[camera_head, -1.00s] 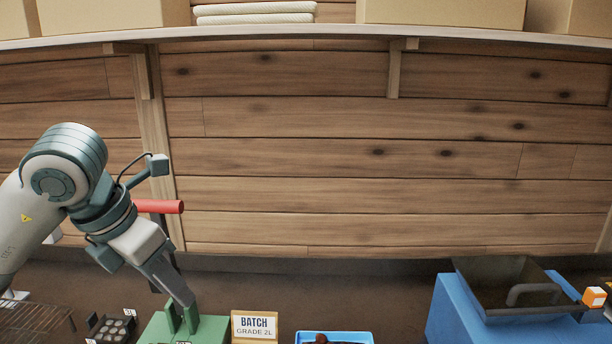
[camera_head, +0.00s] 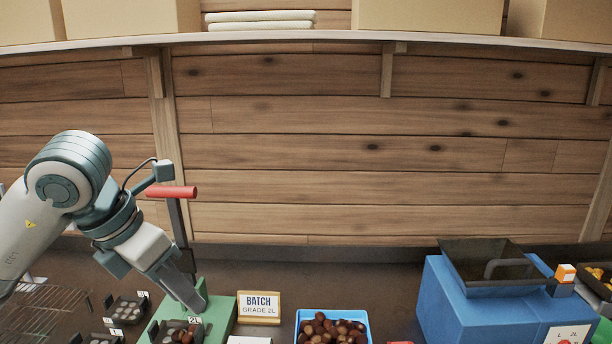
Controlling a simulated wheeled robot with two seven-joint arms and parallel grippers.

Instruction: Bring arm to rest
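My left arm comes in from the left, and its gripper (camera_head: 192,296) points down and to the right. The fingers are seen from the side, close above or in front of a green stand (camera_head: 219,314), and I cannot tell whether they touch it. The gap between the fingers does not show, nor whether anything is held. Behind the wrist a dark lever with a red handle (camera_head: 172,192) rises. My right gripper is not in view.
A blue tray of chestnuts (camera_head: 366,318) and a sign reading BATCH GRADE 2L (camera_head: 259,307) stand at the front. A blue machine (camera_head: 436,305) with a dark hopper (camera_head: 470,262) stands at the right. A wire rack (camera_head: 50,308) lies at the left. A shelf (camera_head: 300,36) spans the back wall.

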